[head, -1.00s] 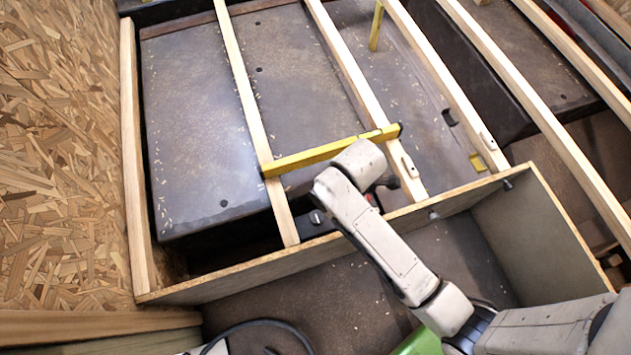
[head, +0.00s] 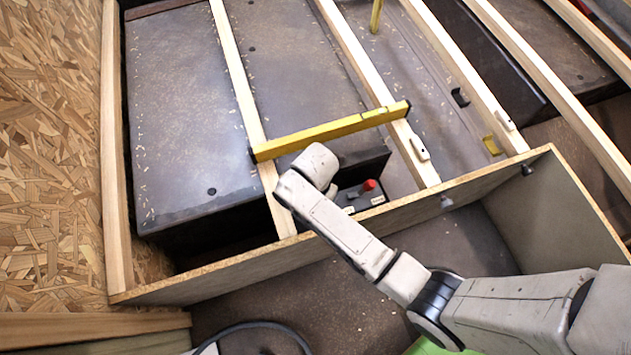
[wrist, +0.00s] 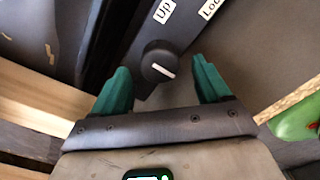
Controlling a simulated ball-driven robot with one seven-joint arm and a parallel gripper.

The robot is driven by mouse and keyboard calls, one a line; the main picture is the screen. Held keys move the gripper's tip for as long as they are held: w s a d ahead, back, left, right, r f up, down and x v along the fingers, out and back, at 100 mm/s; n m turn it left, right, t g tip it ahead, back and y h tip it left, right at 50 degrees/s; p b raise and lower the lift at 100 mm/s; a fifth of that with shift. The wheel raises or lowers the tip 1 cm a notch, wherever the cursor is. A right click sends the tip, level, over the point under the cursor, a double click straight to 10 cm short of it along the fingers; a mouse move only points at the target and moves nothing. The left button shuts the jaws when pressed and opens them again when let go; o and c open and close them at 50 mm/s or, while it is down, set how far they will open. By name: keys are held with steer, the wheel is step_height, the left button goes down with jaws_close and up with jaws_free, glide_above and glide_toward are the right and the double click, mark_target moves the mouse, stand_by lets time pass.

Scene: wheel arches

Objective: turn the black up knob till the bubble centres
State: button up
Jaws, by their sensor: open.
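The black up knob (wrist: 158,62) is round with a white pointer line, beside a white "Up" label (wrist: 164,11) in the wrist view. My gripper (wrist: 160,66) is open, with one green finger on each side of the knob and a gap visible to both. In the head view my forearm and wrist hide the knob and the fingers. The yellow spirit level (head: 331,131) lies across the wooden battens. Its bubble cannot be made out.
A dark control box (head: 351,200) with a red knob (head: 369,185) sits below the level, between two battens. A second label, partly cut off, reads "Loc" (wrist: 211,8). A low board (head: 228,270) runs in front of the battens. A green object (wrist: 297,121) is at right.

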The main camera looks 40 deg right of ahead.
steer(key=shift+f+b, duration=0.45)
steer(key=shift+f, duration=1.15)
steer(key=c, duration=1)
steer(key=shift+c, duration=0.2)
steer(key=shift+r+p, duration=0.1)
steer(key=shift+p, duration=0.25)
